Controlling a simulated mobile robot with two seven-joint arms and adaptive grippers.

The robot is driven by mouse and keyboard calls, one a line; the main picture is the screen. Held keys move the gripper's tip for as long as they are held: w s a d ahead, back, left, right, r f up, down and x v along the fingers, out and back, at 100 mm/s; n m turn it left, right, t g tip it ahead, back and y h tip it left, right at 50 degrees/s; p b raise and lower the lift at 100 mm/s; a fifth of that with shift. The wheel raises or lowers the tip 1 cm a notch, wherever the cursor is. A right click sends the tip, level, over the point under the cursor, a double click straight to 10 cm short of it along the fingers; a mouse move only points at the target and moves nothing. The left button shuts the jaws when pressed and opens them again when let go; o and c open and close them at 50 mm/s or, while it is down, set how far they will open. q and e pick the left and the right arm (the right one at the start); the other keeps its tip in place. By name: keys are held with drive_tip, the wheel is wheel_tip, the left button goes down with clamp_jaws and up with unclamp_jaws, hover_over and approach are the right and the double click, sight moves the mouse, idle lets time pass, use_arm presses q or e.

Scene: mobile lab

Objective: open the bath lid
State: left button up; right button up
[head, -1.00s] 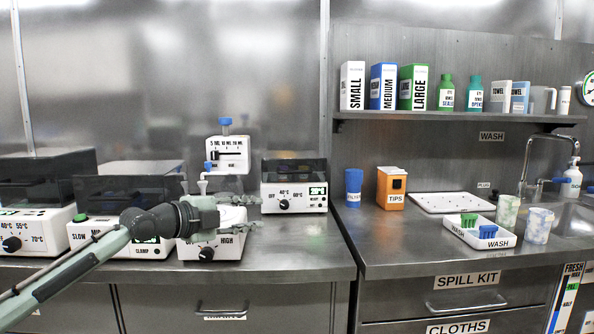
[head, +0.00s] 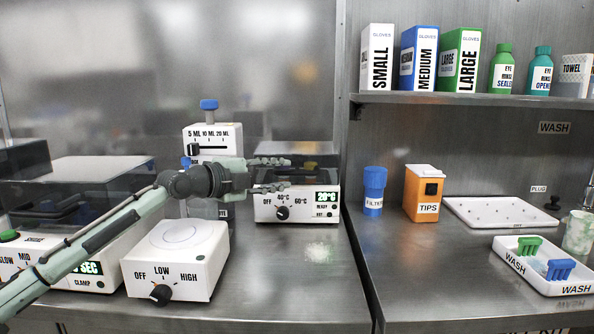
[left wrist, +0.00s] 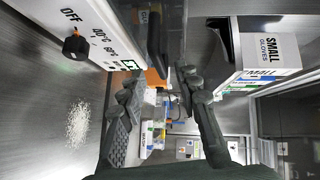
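The bath (head: 262,207) is a white box with a dial marked OFF, 40°C and 60°C and a green display. Its smoky see-through lid (head: 318,150) is down on top. My left gripper (head: 272,174) is open and empty, its fingers sideways in front of the bath's upper left front, hiding part of the lid. In the left wrist view the bath (left wrist: 85,30) is tilted at upper left, with the lid's dark edge (left wrist: 157,45) just beyond my open fingers (left wrist: 160,95). I cannot tell whether they touch it. My right gripper is out of view.
A white stirrer (head: 178,250) sits below my left forearm. A dispenser with a blue knob (head: 209,104) stands behind the gripper. White grains (head: 320,252) lie on the bench before the bath. A blue filter tub (head: 374,190) and orange tips box (head: 424,192) stand right.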

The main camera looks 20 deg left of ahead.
sight(292, 173)
use_arm(q)
drive_tip(key=x, duration=0.5)
drive_tip(key=shift+w+p, duration=0.1)
drive_tip(key=shift+p, duration=0.25)
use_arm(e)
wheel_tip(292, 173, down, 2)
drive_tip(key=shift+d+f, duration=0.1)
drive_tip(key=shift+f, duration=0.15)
use_arm(q)
clamp_jaws()
